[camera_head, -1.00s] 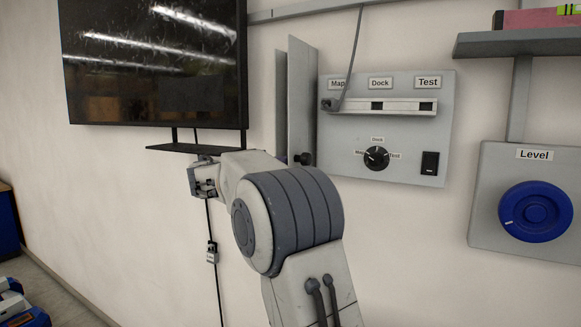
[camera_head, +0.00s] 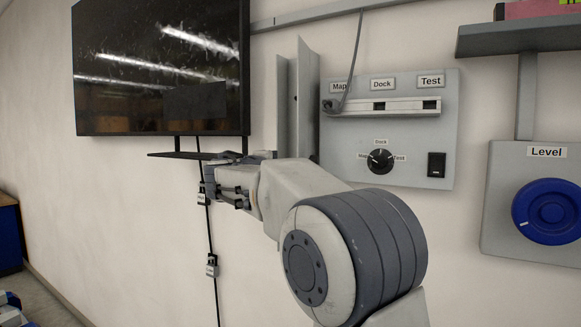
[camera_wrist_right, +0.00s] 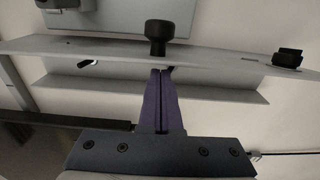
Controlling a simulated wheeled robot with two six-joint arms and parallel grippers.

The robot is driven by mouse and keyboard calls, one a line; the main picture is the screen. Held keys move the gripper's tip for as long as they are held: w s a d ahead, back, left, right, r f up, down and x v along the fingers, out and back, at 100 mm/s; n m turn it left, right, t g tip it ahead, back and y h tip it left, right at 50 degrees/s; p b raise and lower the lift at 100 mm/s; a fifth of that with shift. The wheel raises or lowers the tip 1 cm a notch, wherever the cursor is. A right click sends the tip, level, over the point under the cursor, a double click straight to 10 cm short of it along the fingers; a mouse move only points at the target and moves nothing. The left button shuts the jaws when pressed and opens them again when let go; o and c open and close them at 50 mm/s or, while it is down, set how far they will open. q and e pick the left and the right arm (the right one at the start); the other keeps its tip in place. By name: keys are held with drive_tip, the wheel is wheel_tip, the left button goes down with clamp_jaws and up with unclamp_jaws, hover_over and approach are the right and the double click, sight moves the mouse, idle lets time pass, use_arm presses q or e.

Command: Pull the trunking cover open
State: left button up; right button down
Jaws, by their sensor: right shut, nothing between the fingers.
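The trunking (camera_head: 304,95) is a tall grey upright channel on the wall, between the screen and the labelled panel. Its lower part is hidden behind my right arm. In the right wrist view the grey trunking cover (camera_wrist_right: 215,54) runs across the picture, with a black knob (camera_wrist_right: 158,32) standing out from it. A second black fitting (camera_wrist_right: 288,58) sits farther right. My right gripper (camera_wrist_right: 160,72) is shut and empty, its purple fingertips just below the knob in the picture. I cannot tell whether they touch the cover. My left gripper is not in view.
A dark screen (camera_head: 160,70) with a small black shelf (camera_head: 190,155) is at the left. The Map/Dock/Test panel (camera_head: 445,135) and a Level panel with a blue dial (camera_head: 548,211) are at the right. A cable with small tags (camera_head: 212,265) hangs below the screen.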

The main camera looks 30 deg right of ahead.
drive_tip(key=s+a+b, duration=0.3)
drive_tip(key=a+b, duration=0.1)
drive_tip(key=a, duration=0.7)
drive_tip(key=s+a+f+n+g+y, duration=0.1)
drive_tip(key=s+a+f+y, duration=0.25)
drive_tip(key=f, duration=0.55)
drive_tip(key=s+a+f+n+g+y, duration=0.1)
drive_tip(key=s+a+f+y, duration=0.25)
drive_tip(key=f, duration=0.45)
drive_tip(key=s+a+f+n+g+y, duration=0.1)
drive_tip(key=s+a+f+g+y, duration=0.25)
drive_tip(key=f, duration=0.55)
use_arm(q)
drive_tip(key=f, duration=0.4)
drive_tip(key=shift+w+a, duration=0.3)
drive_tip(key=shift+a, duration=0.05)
use_arm(e)
drive_tip(key=s+a+f+g+y, duration=0.1)
drive_tip(key=s+a+f, duration=0.2)
drive_tip(key=s+f, duration=0.2)
drive_tip(key=s+a+f+m+g+y, duration=0.1)
drive_tip(key=s+f, duration=0.4)
drive_tip(key=s, duration=0.6)
drive_tip(key=s+a+f+m+g+y, duration=0.1)
drive_tip(key=s+a+f+g+y, duration=0.1)
drive_tip(key=s+a+f, duration=0.3)
drive_tip(key=s+f+y, duration=0.1)
drive_tip(key=s, duration=0.2)
drive_tip(key=shift+s, duration=0.25)
